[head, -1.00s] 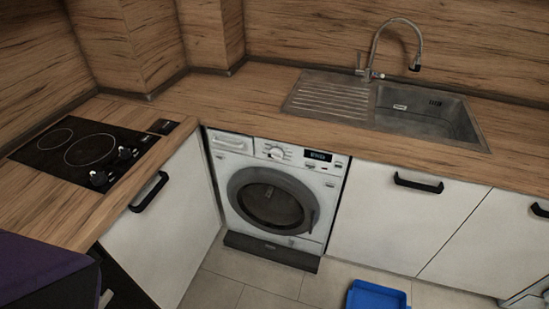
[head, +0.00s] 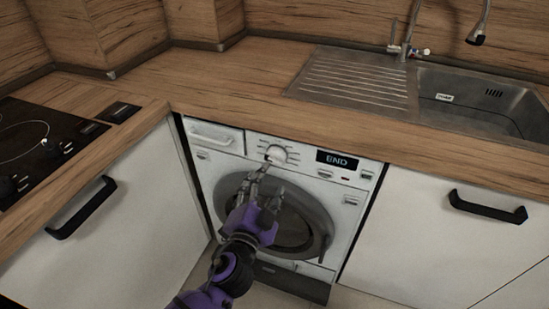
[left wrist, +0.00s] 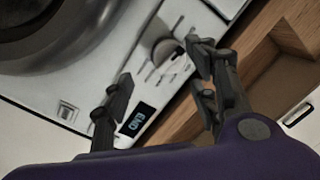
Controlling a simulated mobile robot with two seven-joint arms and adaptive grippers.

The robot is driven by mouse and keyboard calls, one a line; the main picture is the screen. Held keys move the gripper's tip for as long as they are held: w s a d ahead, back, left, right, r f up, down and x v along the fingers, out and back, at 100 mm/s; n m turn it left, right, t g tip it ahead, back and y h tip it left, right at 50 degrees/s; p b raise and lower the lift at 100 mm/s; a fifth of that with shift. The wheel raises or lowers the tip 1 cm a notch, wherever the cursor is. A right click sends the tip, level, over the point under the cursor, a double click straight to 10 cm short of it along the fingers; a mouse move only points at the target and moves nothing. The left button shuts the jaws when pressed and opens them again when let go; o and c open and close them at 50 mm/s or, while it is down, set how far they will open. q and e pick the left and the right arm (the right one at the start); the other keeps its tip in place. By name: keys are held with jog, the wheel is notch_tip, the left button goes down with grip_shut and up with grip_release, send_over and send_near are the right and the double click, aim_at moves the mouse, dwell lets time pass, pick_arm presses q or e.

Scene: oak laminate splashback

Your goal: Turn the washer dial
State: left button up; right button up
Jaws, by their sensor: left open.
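The washer (head: 350,190) is white with a dark round door (head: 222,192), built in under the worktop. Its round white dial (head: 276,153) is on the top panel, left of a display reading END (head: 338,159). My left gripper (head: 268,186) is open and empty in front of the washer, just below the dial in the head view, and covers part of the door. In the left wrist view the dial (left wrist: 166,50) shows beyond and between the spread fingers (left wrist: 157,60). I cannot tell whether a fingertip touches it. My right gripper is not in view.
The wooden worktop (head: 240,95) edge runs just above the washer panel. A cabinet with a black handle (head: 487,206) stands to the right, another (head: 82,207) to the left. The sink (head: 470,105) and hob (head: 30,140) are on the worktop.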

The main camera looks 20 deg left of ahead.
aim_at(275, 163)
pick_arm(q)
jog(key=shift+w+a+r, duration=0.1)
jog(key=shift+w+r, duration=0.25)
jog(key=shift+w, duration=0.25)
jog(key=shift+w+r, duration=0.35)
jog(key=shift+w, duration=0.2)
jog(key=w, duration=0.4)
jog(key=shift+a+f, duration=0.1)
jog(key=shift+f, duration=0.1)
jog(key=shift+w+p, duration=0.3)
jog(key=shift+w, duration=0.25)
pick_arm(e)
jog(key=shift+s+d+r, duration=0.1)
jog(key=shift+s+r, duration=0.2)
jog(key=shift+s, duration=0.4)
pick_arm(q)
jog(key=c, duration=1.1)
